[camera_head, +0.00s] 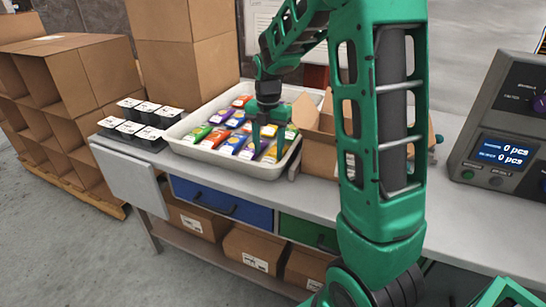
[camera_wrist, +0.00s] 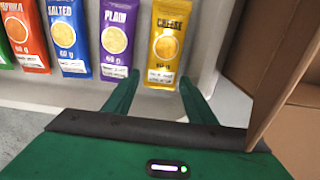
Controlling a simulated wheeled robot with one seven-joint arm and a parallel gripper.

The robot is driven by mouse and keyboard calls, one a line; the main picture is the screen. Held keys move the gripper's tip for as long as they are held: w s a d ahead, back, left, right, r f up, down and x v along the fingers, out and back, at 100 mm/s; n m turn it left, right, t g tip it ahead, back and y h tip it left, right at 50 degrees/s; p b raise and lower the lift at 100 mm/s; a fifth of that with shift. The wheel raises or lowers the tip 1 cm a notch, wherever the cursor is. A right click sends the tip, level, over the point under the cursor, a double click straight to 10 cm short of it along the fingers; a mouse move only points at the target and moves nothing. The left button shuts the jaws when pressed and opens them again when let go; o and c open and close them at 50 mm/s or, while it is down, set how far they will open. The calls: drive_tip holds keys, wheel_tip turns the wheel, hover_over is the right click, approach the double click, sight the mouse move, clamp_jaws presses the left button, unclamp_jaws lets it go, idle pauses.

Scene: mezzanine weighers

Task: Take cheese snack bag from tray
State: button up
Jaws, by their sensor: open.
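The cheese snack bag (camera_wrist: 165,45) is golden yellow, labelled "CHEESE" and 60 g. It lies in the white tray, at the right end of the nearest row; it also shows in the head view (camera_head: 270,154). The white tray (camera_head: 203,153) stands on the bench and holds several rows of coloured bags. My gripper (camera_wrist: 158,77) is open and empty, low over the tray's near right part in the head view (camera_head: 268,141). In the wrist view its fingertips lie either side of the cheese bag's lower end. I cannot tell whether they touch it.
A purple "PLAIN" bag (camera_wrist: 115,40) lies just left of the cheese bag, with a blue "SALTED" bag (camera_wrist: 68,38) beyond. An open cardboard box (camera_head: 319,150) stands close right of the tray.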

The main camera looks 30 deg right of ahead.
sight(268, 159)
drive_tip(key=shift+s+f, duration=0.1)
drive_tip(key=shift+f, duration=1.9)
drive_tip(key=shift+c, duration=0.6)
drive_tip(key=c, duration=0.6)
drive_tip(key=shift+o, duration=0.2)
drive_tip(key=shift+r, duration=0.1)
